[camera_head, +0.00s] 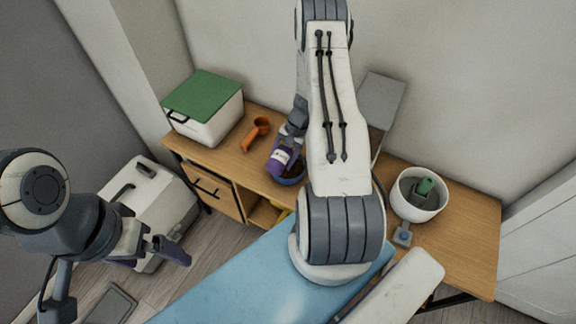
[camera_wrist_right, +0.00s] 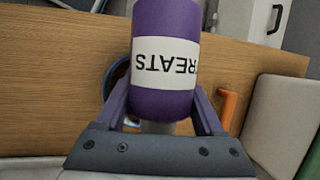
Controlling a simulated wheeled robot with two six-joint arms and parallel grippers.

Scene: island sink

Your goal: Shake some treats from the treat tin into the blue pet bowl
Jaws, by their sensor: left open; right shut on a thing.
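The treat tin (camera_head: 281,157) is purple with a white band. In the right wrist view the tin (camera_wrist_right: 165,104) fills the middle, its "TREATS" lettering upside down. My right gripper (camera_wrist_right: 164,92) is shut on it, a finger on each side. The tin is tilted and held over the blue pet bowl (camera_head: 291,181) on the wooden cabinet top. The bowl's blue rim (camera_wrist_right: 110,74) shows behind the tin; its inside is mostly hidden, and I cannot see any treats. My left gripper (camera_head: 170,250) is open and empty, out over the floor at lower left, away from the tin.
An orange scoop (camera_head: 257,133) lies left of the bowl. A white bin with a green lid (camera_head: 204,98) stands at the counter's left end. A grey box (camera_head: 382,98) and a white pot (camera_head: 409,208) stand to the right. A white case (camera_head: 150,200) is on the floor.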

